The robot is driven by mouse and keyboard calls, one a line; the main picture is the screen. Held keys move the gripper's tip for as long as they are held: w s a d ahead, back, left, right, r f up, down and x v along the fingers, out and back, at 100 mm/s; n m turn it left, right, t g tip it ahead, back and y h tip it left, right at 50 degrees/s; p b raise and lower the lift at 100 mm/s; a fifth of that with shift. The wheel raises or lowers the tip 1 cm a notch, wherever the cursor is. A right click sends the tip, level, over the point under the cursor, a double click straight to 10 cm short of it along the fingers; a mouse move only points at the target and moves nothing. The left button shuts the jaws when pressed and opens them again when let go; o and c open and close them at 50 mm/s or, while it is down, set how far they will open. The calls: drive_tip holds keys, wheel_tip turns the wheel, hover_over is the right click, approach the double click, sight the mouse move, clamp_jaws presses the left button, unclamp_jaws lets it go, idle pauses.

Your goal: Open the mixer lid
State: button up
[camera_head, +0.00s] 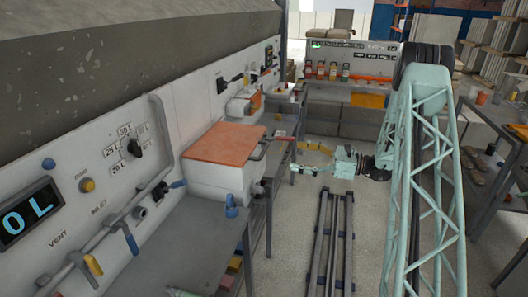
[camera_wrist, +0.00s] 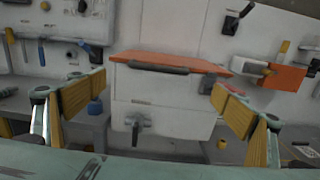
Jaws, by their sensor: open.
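The mixer is a white box (camera_head: 222,180) on the wall-side bench, with a flat orange lid (camera_head: 226,141) lying shut on top. In the wrist view the lid (camera_wrist: 205,62) shows as a thin orange slab with a dark bar handle (camera_wrist: 158,68) along its front edge. The white mixer front (camera_wrist: 160,105) and its tap (camera_wrist: 136,125) show below. My gripper (camera_head: 299,158) is open and empty, right of the mixer and apart from it. In the wrist view its yellow-padded fingers (camera_wrist: 160,88) stand wide on either side of the mixer front, not touching the handle.
A smaller orange-lidded box (camera_head: 250,101) stands farther along the wall. The wall panel carries a pipe (camera_head: 120,220), knobs and a display (camera_head: 30,212). A bench (camera_head: 185,250) extends in front, with a blue tap (camera_head: 231,206). Rails (camera_head: 333,240) run along the open floor.

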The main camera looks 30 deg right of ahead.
sight(264, 149)
drive_tip(key=shift+a, duration=0.1)
drive_tip(key=shift+b+x, duration=0.4)
drive_tip(key=shift+x, duration=6.45)
drive_tip(key=shift+w, duration=0.1)
drive_tip(key=c, duration=0.8)
